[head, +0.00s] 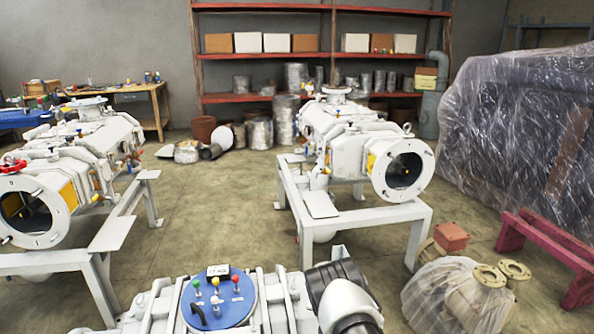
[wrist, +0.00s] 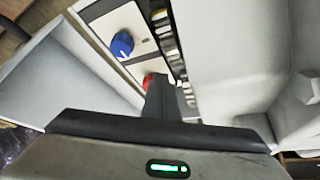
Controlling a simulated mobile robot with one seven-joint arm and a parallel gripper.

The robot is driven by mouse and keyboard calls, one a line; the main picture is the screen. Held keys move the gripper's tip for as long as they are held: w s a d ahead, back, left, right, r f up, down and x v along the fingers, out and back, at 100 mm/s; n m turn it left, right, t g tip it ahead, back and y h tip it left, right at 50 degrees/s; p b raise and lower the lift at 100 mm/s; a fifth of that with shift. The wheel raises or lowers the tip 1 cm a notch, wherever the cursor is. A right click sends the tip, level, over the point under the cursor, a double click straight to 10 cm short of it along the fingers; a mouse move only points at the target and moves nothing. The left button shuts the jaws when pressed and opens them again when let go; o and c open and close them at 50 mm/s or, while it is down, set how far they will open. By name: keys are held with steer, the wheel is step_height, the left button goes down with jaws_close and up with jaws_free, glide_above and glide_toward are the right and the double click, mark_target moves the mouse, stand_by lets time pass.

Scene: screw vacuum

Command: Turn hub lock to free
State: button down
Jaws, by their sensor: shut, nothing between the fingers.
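In the wrist view, a pale panel (wrist: 108,18) carries a blue knob (wrist: 122,45) and a red knob (wrist: 148,79). The red knob is partly hidden by my gripper (wrist: 161,84), whose dark fingers are shut and empty. Its tip overlaps the red knob in the picture; I cannot tell whether it touches. I cannot tell which part is the hub lock or how it is set. In the head view, a round blue plate (head: 232,312) with several coloured knobs and a small dark-faced label lies at the bottom. My gripper does not show in the head view.
White machines stand on frames at left (head: 75,150) and right (head: 345,130). A plastic-wrapped bulk (head: 500,130) fills the right side, with a red bench (head: 550,250) before it. Red shelves (head: 270,98) line the back wall. Bare floor (head: 215,210) lies between the frames.

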step_height(320, 180, up, 5)
steer(key=shift+r+p, duration=0.1)
steer(key=shift+p, duration=1.05)
steer(key=d+f+b, duration=0.1)
steer(key=f, duration=0.1)
steer(key=d+f, duration=0.1)
steer(key=f, duration=0.1)
steer(key=f+b, duration=0.1)
steer(key=f, duration=0.1)
steer(key=shift+s+d+f+b, duration=0.1)
steer(key=shift+s+d+b, duration=0.15)
steer(key=shift+d+b, duration=0.15)
steer(key=shift+w, duration=0.1)
steer(key=shift+a+b, duration=0.2)
steer(key=shift+b, duration=0.15)
